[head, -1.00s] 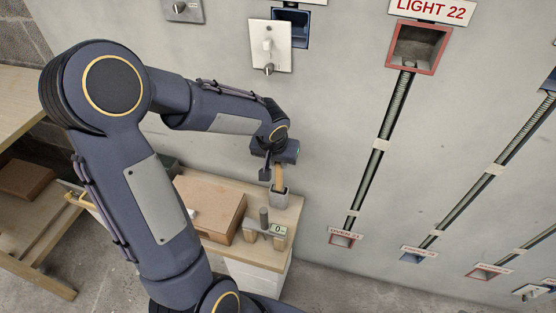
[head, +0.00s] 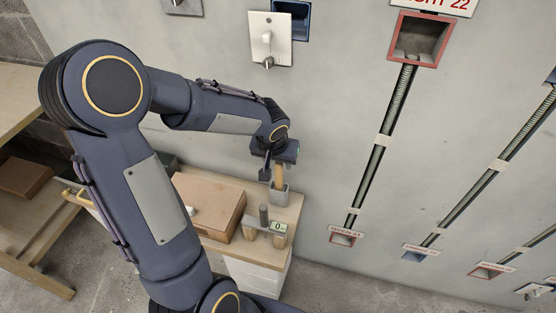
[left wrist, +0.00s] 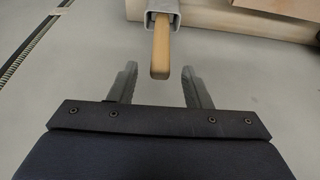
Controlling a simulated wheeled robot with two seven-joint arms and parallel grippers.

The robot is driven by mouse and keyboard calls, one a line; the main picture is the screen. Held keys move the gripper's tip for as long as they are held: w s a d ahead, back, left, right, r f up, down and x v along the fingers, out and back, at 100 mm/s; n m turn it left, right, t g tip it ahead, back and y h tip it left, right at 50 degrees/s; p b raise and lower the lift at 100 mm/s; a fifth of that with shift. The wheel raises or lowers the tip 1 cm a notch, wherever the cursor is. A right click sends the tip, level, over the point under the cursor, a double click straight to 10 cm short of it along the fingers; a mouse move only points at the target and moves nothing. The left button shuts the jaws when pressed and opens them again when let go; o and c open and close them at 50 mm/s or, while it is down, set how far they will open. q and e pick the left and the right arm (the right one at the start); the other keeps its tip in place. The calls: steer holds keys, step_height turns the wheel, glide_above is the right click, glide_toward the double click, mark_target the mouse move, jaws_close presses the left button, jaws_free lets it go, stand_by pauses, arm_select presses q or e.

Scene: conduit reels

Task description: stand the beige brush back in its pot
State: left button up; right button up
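The beige brush (head: 279,174) stands upright in a grey square pot (head: 280,194) at the wall end of a small wooden-topped cabinet. In the left wrist view the beige handle (left wrist: 161,52) sticks out of the grey pot's mouth (left wrist: 160,8), near one inner side. My left gripper (head: 276,165) is at the brush's upper end. In the left wrist view my left gripper (left wrist: 160,82) is open, with empty space between its fingers. The handle's end lies just beyond the fingertips, apart from both. The brush's lower end is hidden in the pot. My right gripper is not in view.
A brown box (head: 208,202) lies on the cabinet top (head: 285,217) left of the pot. The wall behind has a switch plate (head: 270,40) and a red-framed box (head: 416,40) with conduit.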

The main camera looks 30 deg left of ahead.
arm_select(q)
steer(key=p+v, duration=0.1)
steer(key=v, duration=0.6)
steer(key=shift+r+p, duration=0.3)
steer(key=shift+r, duration=0.1)
